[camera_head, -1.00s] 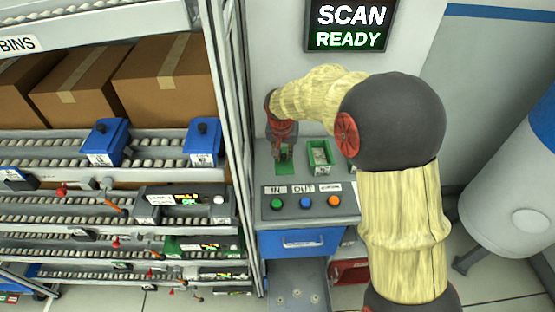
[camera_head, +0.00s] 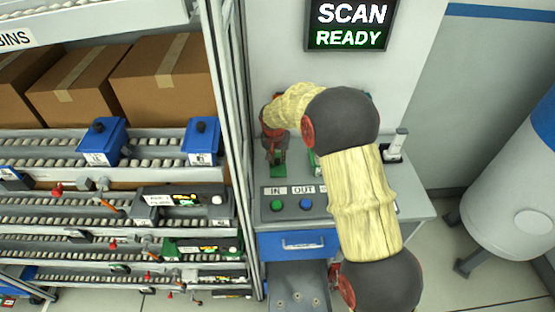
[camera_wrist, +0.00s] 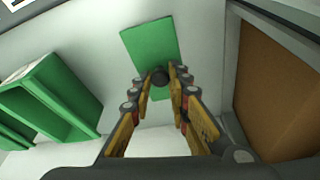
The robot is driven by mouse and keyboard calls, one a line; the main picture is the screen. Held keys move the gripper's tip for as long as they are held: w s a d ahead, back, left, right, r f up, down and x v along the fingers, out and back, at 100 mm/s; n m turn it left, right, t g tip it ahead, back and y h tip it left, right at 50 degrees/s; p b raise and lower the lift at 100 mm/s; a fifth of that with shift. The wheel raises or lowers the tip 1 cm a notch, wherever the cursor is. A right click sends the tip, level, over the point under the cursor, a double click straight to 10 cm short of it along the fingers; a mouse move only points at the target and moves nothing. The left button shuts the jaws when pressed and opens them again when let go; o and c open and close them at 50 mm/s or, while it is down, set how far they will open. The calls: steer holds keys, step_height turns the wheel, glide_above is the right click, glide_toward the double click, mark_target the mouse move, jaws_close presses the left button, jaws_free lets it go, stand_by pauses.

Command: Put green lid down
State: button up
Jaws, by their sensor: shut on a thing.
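The green lid (camera_wrist: 150,42) is a flat green plate with a dark round knob (camera_wrist: 160,77). My gripper (camera_wrist: 160,84) is shut on the knob in the wrist view. In the head view my gripper (camera_head: 274,153) points down at the back left of the grey workbench, with the lid (camera_head: 278,171) beneath it. I cannot tell whether the lid touches the bench. An open green box (camera_wrist: 48,98) stands left of the lid in the wrist view. In the head view my arm hides most of this box (camera_head: 312,163).
The bench (camera_head: 412,205) has green and blue buttons at its front, by IN and OUT labels. A white-and-black device (camera_head: 397,146) stands at its right. A rack post (camera_head: 240,150) rises close left of my gripper. Blue lidded bins (camera_head: 202,142) sit on the rack.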

mark_target(276, 171)
steer(key=o, duration=0.9)
steer(key=d+p+v, duration=0.1)
steer(key=p+v, duration=0.1)
steer(key=v, duration=1)
steer(key=s+d+r+n+t, duration=0.1)
steer(key=s+d+r, duration=0.4)
steer(key=s+r, duration=0.3)
steer(key=s+d+r, duration=0.4)
steer(key=s+r, duration=0.4)
steer(key=s, duration=0.1)
steer(key=s+d, duration=0.3)
steer(key=s, duration=0.8)
steer(key=s+d+r+n+t, duration=0.1)
steer(key=s+d, duration=0.1)
steer(key=s, duration=1)
steer(key=shift+s+d+n+t+y, duration=0.3)
steer(key=shift+s+d, duration=0.05)
